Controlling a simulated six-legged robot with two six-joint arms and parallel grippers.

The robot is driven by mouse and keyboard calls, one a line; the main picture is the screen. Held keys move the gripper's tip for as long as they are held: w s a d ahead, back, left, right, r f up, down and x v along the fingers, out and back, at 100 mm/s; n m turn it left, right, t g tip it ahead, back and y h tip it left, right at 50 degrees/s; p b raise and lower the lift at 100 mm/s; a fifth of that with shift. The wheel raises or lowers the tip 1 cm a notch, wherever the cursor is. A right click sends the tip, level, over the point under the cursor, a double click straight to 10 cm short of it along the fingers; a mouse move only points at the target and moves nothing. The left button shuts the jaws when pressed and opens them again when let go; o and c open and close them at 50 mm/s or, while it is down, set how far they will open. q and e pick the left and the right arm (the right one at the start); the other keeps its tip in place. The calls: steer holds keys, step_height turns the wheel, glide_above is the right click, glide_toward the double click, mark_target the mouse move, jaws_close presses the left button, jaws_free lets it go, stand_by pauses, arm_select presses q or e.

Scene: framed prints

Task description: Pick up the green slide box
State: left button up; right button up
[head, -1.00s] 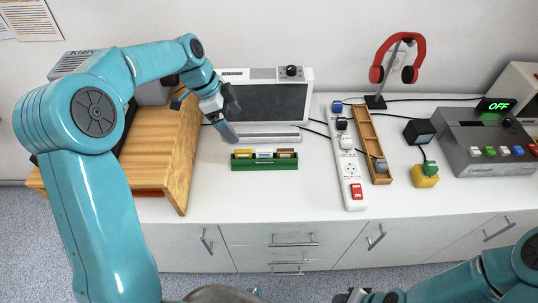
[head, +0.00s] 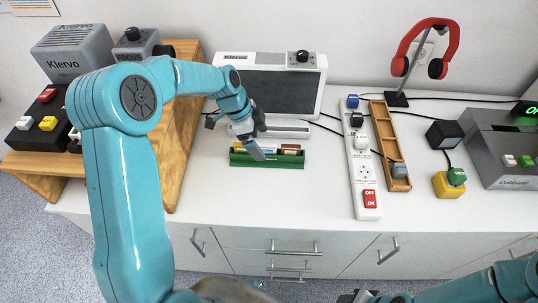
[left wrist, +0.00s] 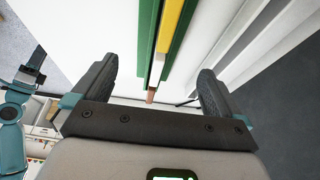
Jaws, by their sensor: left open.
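The green slide box (head: 268,162) is a low, long tray on the white counter in front of the grey-screened device. It holds yellow, white and brown pieces. My left gripper (head: 257,151) is open and over the middle of the box, hiding part of its contents. In the left wrist view the box's green wall (left wrist: 147,45) runs between the spread fingers of my left gripper (left wrist: 157,80), with nothing gripped. I cannot tell whether the fingers touch it. My right gripper (head: 357,297) is only partly in view at the bottom edge, its jaws unclear.
The screened device (head: 265,88) stands close behind the box. A wooden stand (head: 182,130) is to the left. A white power strip (head: 362,160) and a wooden tray (head: 391,150) lie to the right. Bare counter lies in front of the box and between it and the strip.

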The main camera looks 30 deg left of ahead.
mark_target(267, 152)
arm_select(q)
steer(key=shift+s+d+f, duration=0.15)
steer(key=shift+s+f, duration=0.15)
steer(key=shift+f, duration=0.15)
steer(key=shift+p+x, duration=0.45)
steer(key=shift+x, duration=2.2)
steer(key=shift+w, duration=0.25)
steer(key=c, duration=1.4)
